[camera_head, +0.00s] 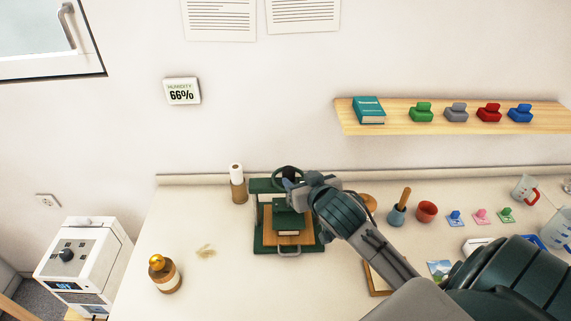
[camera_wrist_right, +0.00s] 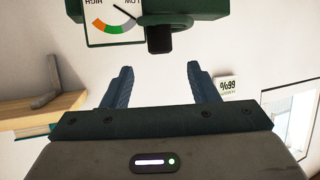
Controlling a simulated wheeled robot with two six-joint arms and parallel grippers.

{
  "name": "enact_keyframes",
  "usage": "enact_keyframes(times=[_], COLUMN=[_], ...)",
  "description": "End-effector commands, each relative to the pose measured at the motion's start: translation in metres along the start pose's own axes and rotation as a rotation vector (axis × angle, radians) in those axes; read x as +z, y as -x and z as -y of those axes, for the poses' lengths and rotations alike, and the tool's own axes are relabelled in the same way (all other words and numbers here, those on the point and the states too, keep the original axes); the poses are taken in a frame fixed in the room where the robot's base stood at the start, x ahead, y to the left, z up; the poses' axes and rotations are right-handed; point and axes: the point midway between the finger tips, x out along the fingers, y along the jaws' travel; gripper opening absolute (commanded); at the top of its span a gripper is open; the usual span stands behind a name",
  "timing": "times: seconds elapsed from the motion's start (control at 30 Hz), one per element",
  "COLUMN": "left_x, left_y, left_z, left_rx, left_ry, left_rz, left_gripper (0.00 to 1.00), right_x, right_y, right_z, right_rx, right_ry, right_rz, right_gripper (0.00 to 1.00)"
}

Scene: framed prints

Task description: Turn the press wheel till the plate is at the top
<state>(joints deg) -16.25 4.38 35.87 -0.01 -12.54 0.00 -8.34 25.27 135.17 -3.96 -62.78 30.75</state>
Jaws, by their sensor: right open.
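The dark green press (camera_head: 262,215) stands on the counter against the wall. Its dark press wheel (camera_head: 287,173) is at the top, partly covered by my right gripper (camera_head: 297,186). A green block that looks like the plate (camera_head: 288,218) sits inside the frame above a wooden board; its exact height is hard to tell behind my gripper. In the right wrist view, my open, empty fingers (camera_wrist_right: 158,82) point towards a black knob-like part (camera_wrist_right: 158,38) below a green beam with a LOW–HIGH gauge (camera_wrist_right: 114,25). My left gripper is not in view.
A paper roll (camera_head: 237,185) stands left of the press, and a gold-topped bottle (camera_head: 164,274) stands front left. A blue pot with a wooden handle (camera_head: 397,213) and a red cup (camera_head: 427,211) stand right. A shelf (camera_head: 450,121) hangs above. The counter's left part is mostly clear.

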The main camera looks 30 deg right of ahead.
Motion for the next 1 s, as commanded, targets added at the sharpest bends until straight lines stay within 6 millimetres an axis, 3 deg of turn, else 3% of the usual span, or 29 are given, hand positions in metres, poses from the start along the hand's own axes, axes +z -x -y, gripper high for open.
enact_keyframes(times=[0.1,0.23,0.37,0.5,0.67,0.9,0.93,1.0], left_x=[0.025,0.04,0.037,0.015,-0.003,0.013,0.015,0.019], left_y=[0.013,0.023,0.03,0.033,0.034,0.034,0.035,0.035], left_z=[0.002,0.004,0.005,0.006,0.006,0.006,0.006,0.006], left_rx=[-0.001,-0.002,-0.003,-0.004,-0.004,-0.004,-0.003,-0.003], left_ry=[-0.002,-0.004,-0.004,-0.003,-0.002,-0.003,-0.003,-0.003], left_rz=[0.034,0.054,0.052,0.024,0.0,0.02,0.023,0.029], left_gripper=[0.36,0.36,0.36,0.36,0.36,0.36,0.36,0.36], right_x=[-0.003,-0.003,-0.002,-0.001,0.0,0.001,0.001,0.001], right_y=[-0.021,-0.046,-0.067,-0.083,-0.091,-0.092,-0.092,-0.092], right_z=[0.0,0.0,0.001,0.0,0.0,0.0,0.0,0.0], right_rx=[0.001,0.001,0.0,0.0,-0.001,-0.001,-0.001,-0.001], right_ry=[-0.003,-0.002,-0.001,0.0,0.001,0.001,0.001,0.001], right_rz=[0.003,0.003,0.003,0.002,0.001,0.001,0.001,0.001], right_gripper=[0.54,0.54,0.54,0.54,0.54,0.54,0.52,0.38])
